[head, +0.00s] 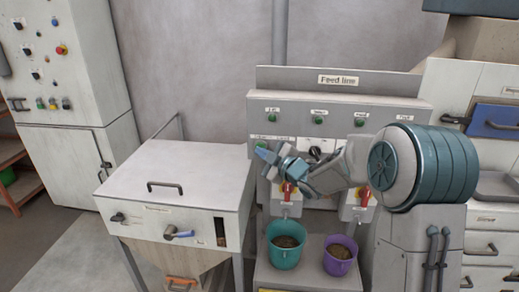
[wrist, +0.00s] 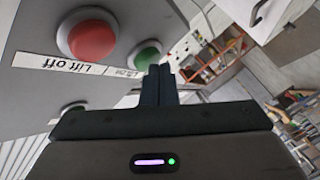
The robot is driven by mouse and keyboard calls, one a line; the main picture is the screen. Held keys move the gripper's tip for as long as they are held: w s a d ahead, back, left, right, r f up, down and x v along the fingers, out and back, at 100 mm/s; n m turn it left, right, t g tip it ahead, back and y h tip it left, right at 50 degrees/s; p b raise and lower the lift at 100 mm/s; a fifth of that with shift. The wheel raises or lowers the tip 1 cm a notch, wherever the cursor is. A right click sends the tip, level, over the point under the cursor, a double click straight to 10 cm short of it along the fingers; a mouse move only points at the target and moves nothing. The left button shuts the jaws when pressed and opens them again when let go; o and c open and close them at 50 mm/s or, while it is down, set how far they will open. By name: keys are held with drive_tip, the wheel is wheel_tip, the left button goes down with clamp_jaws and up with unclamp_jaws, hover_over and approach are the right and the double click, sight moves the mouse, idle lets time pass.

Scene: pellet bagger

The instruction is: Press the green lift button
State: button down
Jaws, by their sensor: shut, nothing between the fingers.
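The green button (wrist: 145,54) shows in the wrist view on the grey panel, beside a larger-looking red button (wrist: 91,34) whose label (wrist: 65,65) reads "Lift off" upside down. The green button's own label is partly visible and too small to read. My gripper (wrist: 160,70) is shut and empty, its fingertips just below and right of the green button. I cannot tell whether they touch it. In the head view my gripper (head: 261,151) is at the left end of the feed line panel (head: 290,131), where it hides part of the lower row of controls.
A dark knob (wrist: 74,108) is on the same panel. Below my arm are red-handled valves (head: 287,190), a teal bucket (head: 286,256) and a purple bucket (head: 340,262) with pellets. A pale hopper (head: 172,192) stands left; a control cabinet (head: 60,75) is farther left.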

drive_tip(key=shift+w, duration=0.1)
idle(0.3)
drive_tip(key=shift+s+b, duration=0.6)
drive_tip(key=shift+s, duration=0.15)
drive_tip(key=s+b, duration=0.3)
drive_tip(key=s, duration=0.3)
drive_tip(key=shift+a, duration=0.15)
